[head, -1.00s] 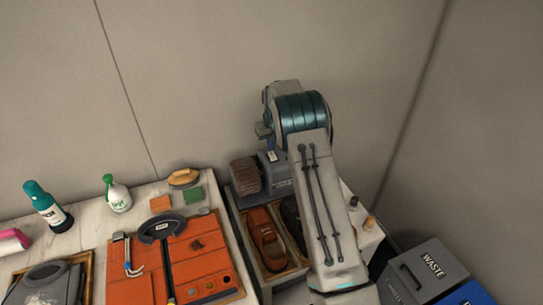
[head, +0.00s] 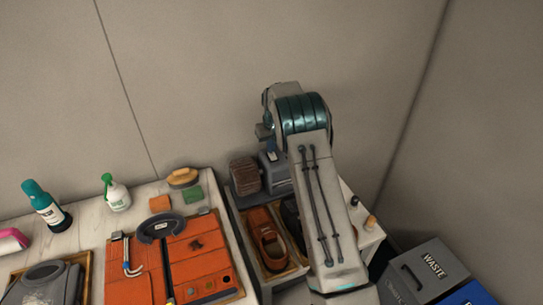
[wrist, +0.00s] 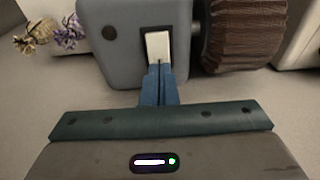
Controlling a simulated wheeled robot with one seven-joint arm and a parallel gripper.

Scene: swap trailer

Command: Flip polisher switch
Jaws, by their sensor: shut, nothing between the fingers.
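The polisher (head: 273,172) is a grey box with a brown ribbed wheel (head: 245,176) on its left side in the head view. In the wrist view the grey housing (wrist: 120,40) fills the top, with the brown wheel (wrist: 243,32) at its right. The switch (wrist: 158,46) is a white rocker in a dark frame on the housing. My gripper (wrist: 159,68) has its blue fingers shut and empty, with the tips at the lower edge of the switch. Whether they touch it I cannot tell. In the head view my arm partly hides the polisher.
A wooden tray with brown shoes (head: 268,245) lies in front of the polisher. To the left, the table holds an orange board (head: 196,250), a green spray bottle (head: 116,193) and a brush (head: 183,177). A grey waste bin (head: 428,272) stands at right. Walls are close behind.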

